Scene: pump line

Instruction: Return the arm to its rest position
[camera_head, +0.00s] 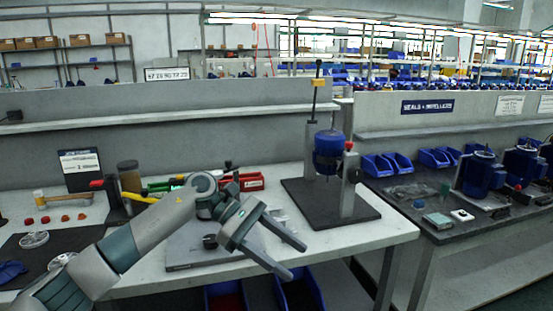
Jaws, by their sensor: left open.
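My left arm comes in from the lower left and reaches over the workbench (365,236). My left gripper (298,262) is open and empty, its two fingers pointing to the lower right near the bench's front edge. It hangs in front of a grey plate (190,257) on the bench, with a small dark ring (210,241) on that plate. My right gripper is not in view.
A press stand with a blue motor part (328,146) stands on a black base (362,212) right of the gripper. Red (251,182) and green bins sit behind the arm. A hammer (62,200) and small red parts lie left. Blue bins (378,166) and motors (479,172) stand on the right bench.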

